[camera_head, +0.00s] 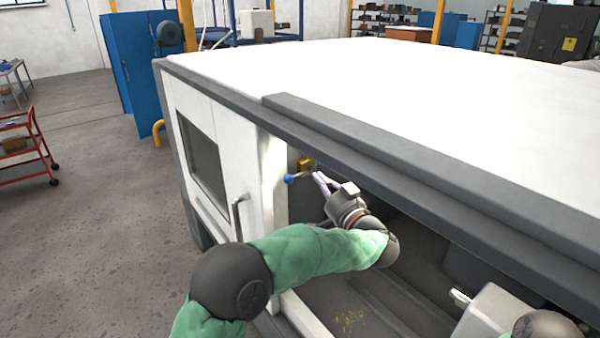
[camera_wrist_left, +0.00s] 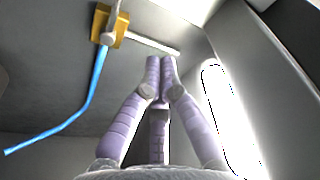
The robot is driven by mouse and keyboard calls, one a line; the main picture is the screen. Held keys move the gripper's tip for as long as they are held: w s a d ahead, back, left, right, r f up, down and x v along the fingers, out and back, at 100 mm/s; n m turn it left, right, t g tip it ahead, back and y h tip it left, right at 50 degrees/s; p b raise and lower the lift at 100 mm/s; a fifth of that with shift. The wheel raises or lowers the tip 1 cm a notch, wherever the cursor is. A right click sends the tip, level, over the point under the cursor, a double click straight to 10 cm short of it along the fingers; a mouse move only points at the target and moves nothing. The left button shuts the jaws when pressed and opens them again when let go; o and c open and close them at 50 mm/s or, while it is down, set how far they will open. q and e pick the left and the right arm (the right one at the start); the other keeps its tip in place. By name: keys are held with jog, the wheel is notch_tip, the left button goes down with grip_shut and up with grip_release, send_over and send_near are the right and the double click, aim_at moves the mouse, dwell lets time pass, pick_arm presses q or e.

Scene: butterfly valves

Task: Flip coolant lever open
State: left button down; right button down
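The coolant valve has a yellow body (camera_head: 306,164) on the inner wall of the machine opening. Its blue lever (camera_head: 290,179) shows end-on, as a blue tip to the left of the body. In the left wrist view the yellow body (camera_wrist_left: 112,27) is at the upper left, and the long blue lever (camera_wrist_left: 92,95) runs down and left from it. A thin white pipe (camera_wrist_left: 150,43) runs right from the body. My left gripper (camera_head: 319,180) reaches into the opening just right of the valve. Its purple fingertips (camera_wrist_left: 160,64) are together, with nothing between them, apart from the lever.
The machine's dark top edge (camera_head: 400,165) runs above my left forearm. A door with a grey handle (camera_head: 238,215) stands left of the opening. A red cart (camera_head: 28,150) stands far left.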

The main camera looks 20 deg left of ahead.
pick_arm(q)
jog(key=r, duration=0.2)
send_over(300, 174)
jog(key=s, duration=0.1)
jog(key=shift+s+f, duration=0.35)
jog(key=shift+f, duration=0.25)
jog(key=shift+s+f, duration=0.3)
jog(key=shift+f, duration=0.3)
jog(key=shift+s+a+f, duration=0.15)
jog(key=shift+s+f, duration=0.25)
jog(key=shift+f, duration=0.2)
